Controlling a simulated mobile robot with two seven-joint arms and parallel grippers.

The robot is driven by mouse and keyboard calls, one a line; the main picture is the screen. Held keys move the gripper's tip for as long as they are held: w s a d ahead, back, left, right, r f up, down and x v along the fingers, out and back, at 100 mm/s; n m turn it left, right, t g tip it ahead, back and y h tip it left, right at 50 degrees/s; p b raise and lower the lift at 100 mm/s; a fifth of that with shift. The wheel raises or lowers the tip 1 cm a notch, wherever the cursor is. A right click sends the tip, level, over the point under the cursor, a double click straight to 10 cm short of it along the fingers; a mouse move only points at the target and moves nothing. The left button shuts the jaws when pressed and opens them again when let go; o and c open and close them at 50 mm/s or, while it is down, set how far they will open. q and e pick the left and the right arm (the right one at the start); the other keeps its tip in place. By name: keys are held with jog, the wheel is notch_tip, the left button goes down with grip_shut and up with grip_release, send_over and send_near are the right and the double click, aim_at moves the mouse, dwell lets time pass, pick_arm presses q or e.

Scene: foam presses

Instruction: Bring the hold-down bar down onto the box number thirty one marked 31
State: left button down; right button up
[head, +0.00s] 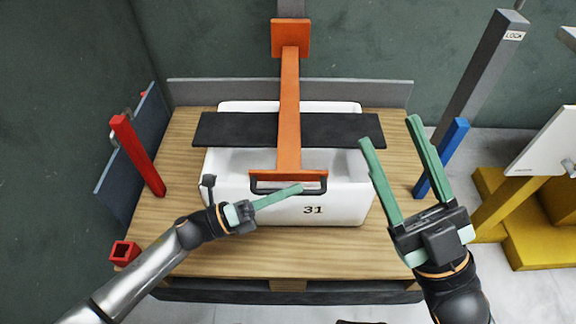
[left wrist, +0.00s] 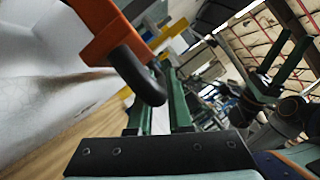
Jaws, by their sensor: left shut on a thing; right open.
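The white box marked 31 (head: 345,205) stands on a wooden board, its number on the front wall. The hold-down bar is an orange arm (head: 289,110) with a dark cross plate (head: 345,129) lying across the box's top. I cannot tell whether the plate touches the rim. A black handle (head: 320,188) hangs at the bar's near end; it also shows in the left wrist view (left wrist: 135,72). My left gripper (head: 298,189) is shut on the handle, in front of the box. My right gripper (head: 386,130) is open and empty, right of the box.
The wooden board (head: 180,225) has a red post (head: 138,155) at left and a blue post (head: 442,158) at right. A small red socket (head: 124,252) sits at front left.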

pick_arm(q)
jog(key=shift+f, duration=0.75)
jog(key=c, duration=0.8)
grip_release()
jog(key=shift+r, duration=0.1)
jog(key=shift+c, duration=0.2)
jog(key=p+v, duration=0.1)
jog(key=v, duration=1.1)
jog(key=shift+a+p, duration=0.2)
jog(key=shift+p, duration=0.1)
jog(key=shift+s, duration=0.15)
